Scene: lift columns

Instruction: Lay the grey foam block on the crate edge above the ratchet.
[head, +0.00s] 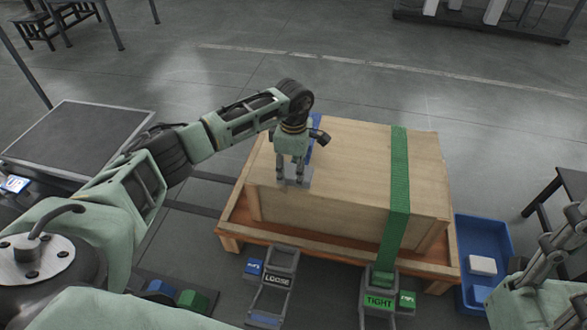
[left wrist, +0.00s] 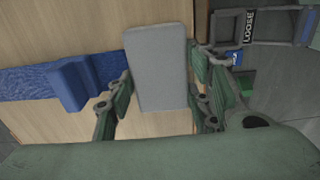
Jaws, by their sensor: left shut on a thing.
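The grey foam block (head: 299,182) is between the fingers of my left gripper (head: 292,180), at the front top edge of the wooden crate (head: 350,150). In the left wrist view the block (left wrist: 158,65) looks upright and pale grey, with a finger on each side. I cannot tell whether it touches the crate. A ratchet marked LOOSE (head: 273,281) is below that edge; it also shows in the left wrist view (left wrist: 247,27). A ratchet marked TIGHT (head: 379,301) is at the green strap's lower end. My right gripper (head: 548,248) is partly seen at the right edge.
A blue strap (head: 316,122) lies on the crate top behind the gripper; a raised blue piece (left wrist: 75,82) shows on it. A green strap (head: 400,165) crosses the crate further right. A blue bin (head: 487,231) with pale blocks (head: 482,265) stands right of the crate.

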